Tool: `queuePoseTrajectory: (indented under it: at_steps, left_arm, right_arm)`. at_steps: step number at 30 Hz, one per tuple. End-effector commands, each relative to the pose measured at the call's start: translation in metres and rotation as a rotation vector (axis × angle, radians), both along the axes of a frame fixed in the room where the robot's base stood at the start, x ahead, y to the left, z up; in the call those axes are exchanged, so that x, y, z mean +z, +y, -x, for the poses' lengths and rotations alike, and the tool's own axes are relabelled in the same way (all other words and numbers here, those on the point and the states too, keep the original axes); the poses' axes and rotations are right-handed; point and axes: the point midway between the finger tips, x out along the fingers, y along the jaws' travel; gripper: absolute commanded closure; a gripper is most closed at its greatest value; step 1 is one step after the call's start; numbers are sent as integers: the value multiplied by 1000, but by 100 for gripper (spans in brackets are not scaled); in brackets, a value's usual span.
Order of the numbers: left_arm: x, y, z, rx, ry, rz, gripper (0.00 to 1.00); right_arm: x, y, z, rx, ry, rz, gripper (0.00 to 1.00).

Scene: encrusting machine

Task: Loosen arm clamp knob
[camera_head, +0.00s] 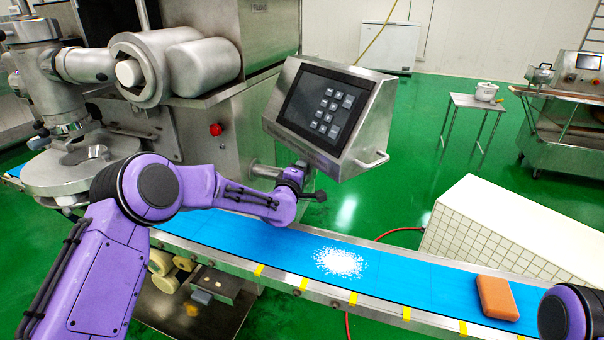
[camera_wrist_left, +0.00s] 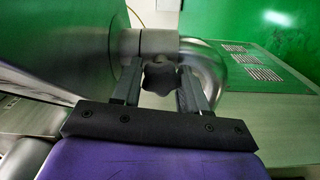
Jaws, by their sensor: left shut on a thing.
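The arm clamp knob (camera_wrist_left: 163,78) is a dark, lobed star knob under a light grey clamp collar (camera_wrist_left: 150,43) in the left wrist view. My left gripper (camera_wrist_left: 160,82) has one finger on each side of the knob and is shut on it. In the head view my left gripper (camera_head: 298,178) is at the support arm below the control panel (camera_head: 325,108), and the knob is hard to make out there. My right gripper is out of view.
A blue conveyor belt (camera_head: 420,278) with white powder (camera_head: 339,262) and an orange block (camera_head: 497,297) runs below the panel. The steel machine (camera_head: 215,110) stands behind my left arm. A white tiled block (camera_head: 505,235) stands beyond the belt at right.

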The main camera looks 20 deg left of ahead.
Motion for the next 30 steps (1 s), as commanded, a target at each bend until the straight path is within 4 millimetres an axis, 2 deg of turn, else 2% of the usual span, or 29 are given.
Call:
queuePoseTrajectory:
  at_steps: [1,14,30]
  left_arm:
    - [-6,0,1,-2,4,43,87]
    - [-8,-1,1,-2,17,452,87]
    - [-11,-2,0,-3,33,961,87]
  right_arm:
    - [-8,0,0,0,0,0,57]
    - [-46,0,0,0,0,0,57]
    - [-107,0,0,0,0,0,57]
